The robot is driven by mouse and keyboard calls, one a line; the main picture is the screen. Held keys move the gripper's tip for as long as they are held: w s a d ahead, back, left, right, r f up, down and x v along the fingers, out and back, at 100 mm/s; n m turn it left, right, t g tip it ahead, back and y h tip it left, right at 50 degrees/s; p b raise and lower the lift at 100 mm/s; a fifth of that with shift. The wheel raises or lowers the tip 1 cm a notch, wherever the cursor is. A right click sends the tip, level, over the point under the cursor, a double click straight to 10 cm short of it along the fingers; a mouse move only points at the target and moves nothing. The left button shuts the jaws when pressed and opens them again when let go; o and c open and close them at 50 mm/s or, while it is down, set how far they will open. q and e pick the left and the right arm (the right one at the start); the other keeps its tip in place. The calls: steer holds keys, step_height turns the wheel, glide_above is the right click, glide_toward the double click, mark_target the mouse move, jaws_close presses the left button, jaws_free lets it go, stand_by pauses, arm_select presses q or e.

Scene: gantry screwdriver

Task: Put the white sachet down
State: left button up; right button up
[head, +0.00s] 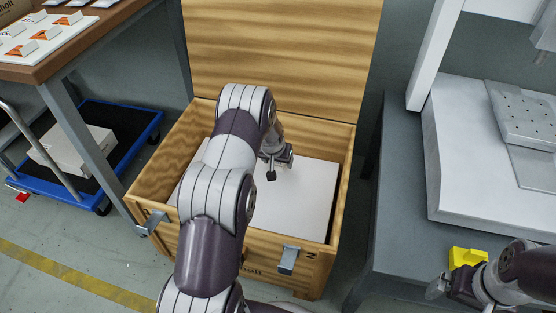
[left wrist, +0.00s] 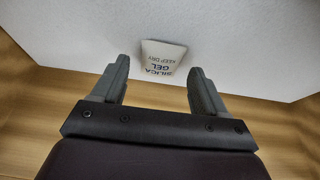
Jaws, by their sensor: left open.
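The white sachet (left wrist: 163,58), printed "SILICA GEL KEEP DRY", shows in the left wrist view against the white surface inside the wooden crate. It sits just beyond and between the fingertips of my left gripper (left wrist: 158,74), with a gap to each finger. My left gripper is open and reaches down into the crate; in the head view it shows (head: 274,170) over the white panel (head: 303,200). The sachet cannot be made out in the head view. My right gripper (head: 440,287) is at the lower right, and its jaw state is unclear.
The wooden crate (head: 145,190) has its lid (head: 290,50) raised at the back and metal latches in front. A grey bench (head: 395,235) with a white machine stands right, with a yellow block (head: 468,257) near my right gripper. A table (head: 75,65) and blue cart (head: 140,135) stand left.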

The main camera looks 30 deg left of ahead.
arm_select(q)
steer(key=s+d+r+p, duration=0.1)
steer(key=s+d+r, duration=0.2)
steer(key=r, duration=0.3)
steer(key=s+d+r+m+p, duration=0.1)
steer(key=s+d+r+p, duration=0.15)
steer(key=r, duration=0.25)
steer(key=s+d+r+p, duration=0.1)
steer(key=s+d+r, duration=0.25)
steer(key=r, duration=0.25)
steer(key=s+d+r+m+g, duration=0.1)
steer(key=s+d+r, duration=0.2)
steer(key=s, duration=0.6)
steer(key=s+d+r+g+h, duration=0.1)
steer(key=s+d+r, duration=0.2)
steer(key=s, duration=0.7)
steer(key=shift+d+m+g, duration=0.4)
steer(key=shift+d, duration=0.45)
steer(key=shift+r, duration=0.1)
